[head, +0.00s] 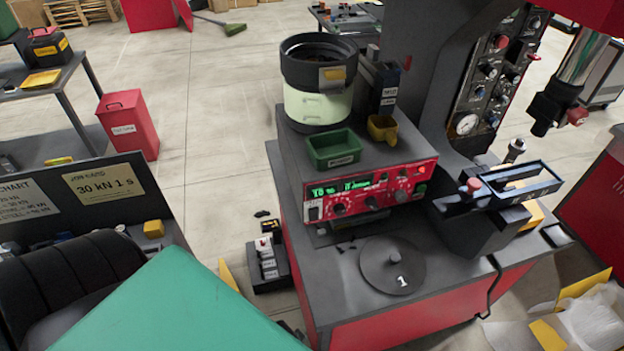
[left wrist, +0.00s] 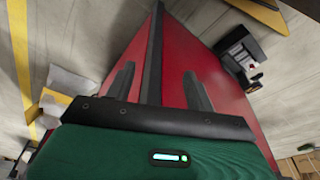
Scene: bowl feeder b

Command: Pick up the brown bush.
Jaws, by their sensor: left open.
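I cannot make out a brown bush in either view. The bowl feeder (head: 318,75), with a black rim and a pale green body, stands on the grey unit; its inside is dark and too small to read. A green tray (head: 333,150) and a small yellow scoop-like cup (head: 382,129) sit in front of it. My left gripper (left wrist: 159,68) shows in the left wrist view, its two dark fingers spread apart with nothing between them, over the red cabinet side (left wrist: 183,60). My right gripper is in neither view.
A round dark disc marked 1 (head: 393,266) lies on the grey cabinet top (head: 345,300). A red control panel (head: 368,194) faces front. A press column with gauges stands right. A small black switch box (head: 268,268) is left of the cabinet. Open floor (head: 215,130) lies left.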

